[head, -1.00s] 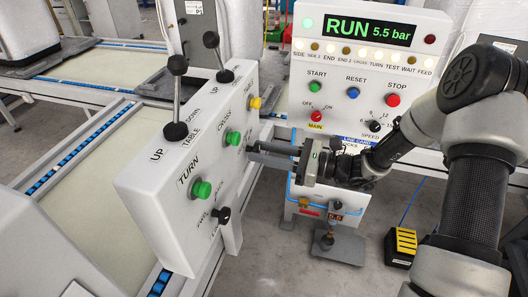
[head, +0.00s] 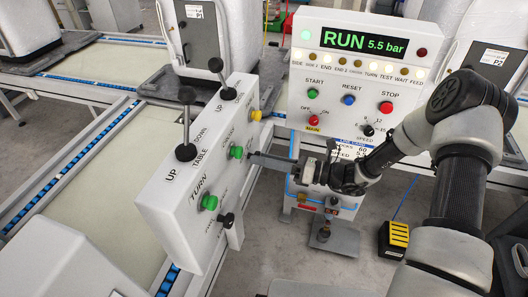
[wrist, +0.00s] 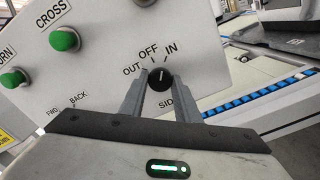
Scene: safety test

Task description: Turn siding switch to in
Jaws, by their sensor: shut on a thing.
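The siding switch (wrist: 160,80) is a small black knob on a white panel (wrist: 210,75), with OUT, OFF and IN printed above it. Its white mark points roughly straight up in the wrist view, near OFF; I cannot tell whether it leans toward IN. My gripper (wrist: 160,88) has one finger on each side of the knob and is shut on it. In the head view my gripper (head: 252,158) reaches the right face of the slanted panel (head: 160,213); the switch is hidden there by the fingers.
Green buttons CROSS (wrist: 64,39) and TURN (wrist: 13,77) sit left of the switch. A yellow button (head: 256,115) and two levers (head: 186,152) are on the same panel. The control box (head: 365,75) reads RUN 5.5 bar. A yellow-topped black block (head: 396,238) lies on the floor.

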